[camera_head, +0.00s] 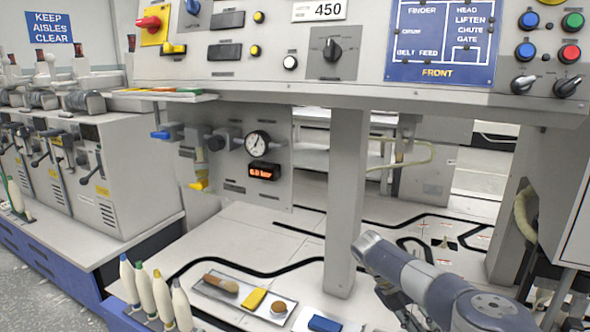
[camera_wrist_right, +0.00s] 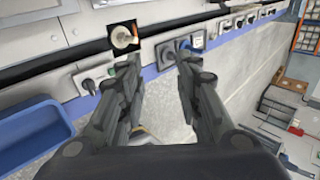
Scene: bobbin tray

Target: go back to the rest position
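My right gripper (camera_wrist_right: 158,68) shows in the right wrist view. Its two dark fingers stand apart, open, with nothing between them. Beyond the fingertips are a black square plate with a round pale knob (camera_wrist_right: 124,36) and a grey fitting with a blue part (camera_wrist_right: 188,46); I cannot tell how far off they are. My left arm and gripper are not in view.
A metal tray (camera_head: 228,300) holds a brush, a yellow block and a small round item. Several white bobbins (camera_head: 162,297) stand upright to its left. A blue block (camera_head: 324,323) lies to its right. A grey post (camera_head: 345,200) rises beside my arm. A blue bin (camera_wrist_right: 32,133) shows in the wrist view.

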